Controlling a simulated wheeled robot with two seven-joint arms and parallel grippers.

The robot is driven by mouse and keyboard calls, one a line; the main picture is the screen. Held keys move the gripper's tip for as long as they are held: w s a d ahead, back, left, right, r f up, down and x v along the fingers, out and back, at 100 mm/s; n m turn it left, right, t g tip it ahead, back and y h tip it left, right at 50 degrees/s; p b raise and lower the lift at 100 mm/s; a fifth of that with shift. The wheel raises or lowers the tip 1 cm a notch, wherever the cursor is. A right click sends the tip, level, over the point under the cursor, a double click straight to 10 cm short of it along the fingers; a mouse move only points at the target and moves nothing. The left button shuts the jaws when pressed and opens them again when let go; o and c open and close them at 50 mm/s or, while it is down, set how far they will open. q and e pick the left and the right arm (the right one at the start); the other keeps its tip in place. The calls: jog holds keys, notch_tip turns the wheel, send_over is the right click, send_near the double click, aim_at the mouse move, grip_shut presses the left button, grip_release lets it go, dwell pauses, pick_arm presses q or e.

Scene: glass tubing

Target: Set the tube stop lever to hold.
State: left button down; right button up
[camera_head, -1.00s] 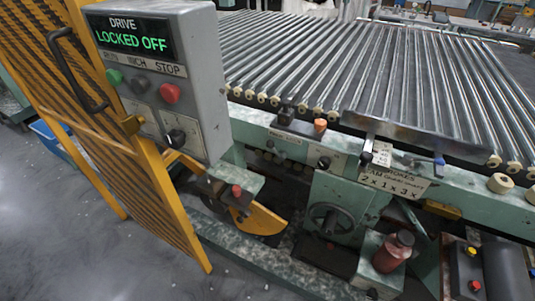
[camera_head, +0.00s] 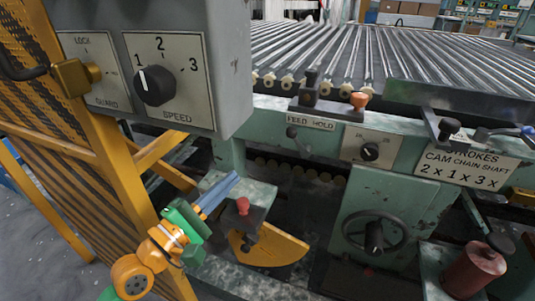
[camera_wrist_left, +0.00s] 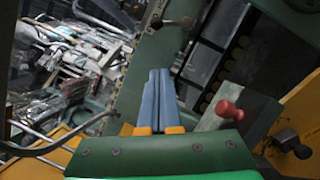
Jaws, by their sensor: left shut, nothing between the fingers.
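A dark block (camera_head: 327,108) stands on the green rail at the front of the roller bed, above a plate (camera_head: 311,123) reading FEED HOLD. It carries an upright black-knobbed lever (camera_head: 311,80) near its left end and an orange knob (camera_head: 359,100) at its right end. I cannot tell for sure which is the tube stop lever. My left gripper (camera_head: 233,178) is shut and empty, its blue fingers below and left of this block, apart from it. They show together in the left wrist view (camera_wrist_left: 158,74). My right gripper is not in view.
A grey control box (camera_head: 235,60) with a SPEED dial (camera_head: 154,85) overhangs at upper left. A yellow guard (camera_head: 105,150) stands beside my left arm. A red knob (camera_head: 242,205) on a green box is close to the fingers. A handwheel (camera_head: 374,237) is at lower right.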

aim_at(299, 142)
pick_arm(q)
jog(key=shift+s+d+r, duration=0.1)
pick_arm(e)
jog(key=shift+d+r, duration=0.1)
pick_arm(q)
jog(key=s+d+r+p+x, duration=0.1)
jog(key=d+x, duration=0.1)
jog(key=x, duration=1.1)
jog(key=shift+s+r, duration=0.15)
jog(key=shift+s, duration=0.15)
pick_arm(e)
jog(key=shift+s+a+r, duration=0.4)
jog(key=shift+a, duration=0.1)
pick_arm(q)
jog(key=shift+a, duration=0.1)
